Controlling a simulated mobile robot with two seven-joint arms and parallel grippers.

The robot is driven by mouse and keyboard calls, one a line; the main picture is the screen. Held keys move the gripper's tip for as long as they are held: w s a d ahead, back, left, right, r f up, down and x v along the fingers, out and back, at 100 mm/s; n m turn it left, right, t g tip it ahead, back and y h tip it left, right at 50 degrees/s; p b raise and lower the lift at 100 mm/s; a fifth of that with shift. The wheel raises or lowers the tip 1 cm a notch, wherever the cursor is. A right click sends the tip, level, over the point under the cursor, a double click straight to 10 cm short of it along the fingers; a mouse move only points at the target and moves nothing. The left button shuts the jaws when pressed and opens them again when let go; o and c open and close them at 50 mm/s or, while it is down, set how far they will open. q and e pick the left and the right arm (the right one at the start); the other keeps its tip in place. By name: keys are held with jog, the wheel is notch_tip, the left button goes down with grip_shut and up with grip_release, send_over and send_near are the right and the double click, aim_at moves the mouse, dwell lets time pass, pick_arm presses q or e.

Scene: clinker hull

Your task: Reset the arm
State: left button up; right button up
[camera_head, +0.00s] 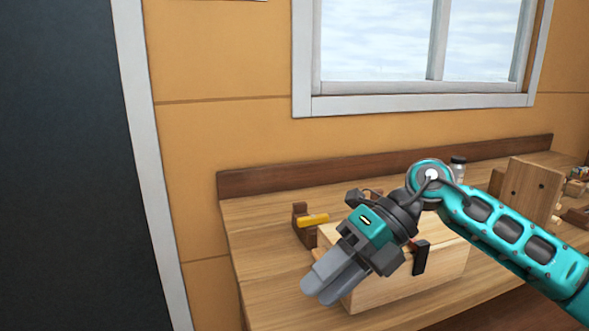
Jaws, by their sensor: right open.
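My right arm (515,232), teal and dark grey, comes in from the right edge and bends at a round joint. My right gripper (325,293) points down and to the left, over the front left part of a wooden block or box (385,285) on the bench. Its two grey fingers are open and hold nothing that shows. I cannot tell whether the fingers touch the block. The gripper and wrist hide part of the block's top. My left gripper is not in view.
The wooden bench (255,265) has a raised back edge. A yellow-handled tool (313,220) lies by a brown holder left of the block. A small bottle (458,170) and an upright wooden board (527,190) stand to the right. The bench's left end is clear.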

jog(key=s+a+r+m+y, duration=0.1)
jog(key=s+a+m+y, duration=0.2)
jog(key=a+y, duration=0.45)
jog(key=w+d+f+m+t+h+p, duration=0.1)
jog(key=w+d+f+m+t+h, duration=0.35)
jog(key=m+t, duration=0.8)
jog(key=w+d+f+m+t+h, duration=0.15)
jog(key=d+f+m+t, duration=0.6)
jog(key=m, duration=0.75)
jog(key=s+d+f+m+g+h, duration=0.2)
jog(key=s+d+f+m+h, duration=0.2)
jog(key=s+f, duration=0.3)
jog(key=s+d+f+m+g+h, duration=0.3)
jog(key=s+f, duration=0.5)
jog(key=f, duration=0.5)
jog(key=shift+s+d+f+m+h+p, duration=0.2)
jog(key=shift+d+m+h+p, duration=0.15)
jog(key=shift+d+m+h, duration=0.65)
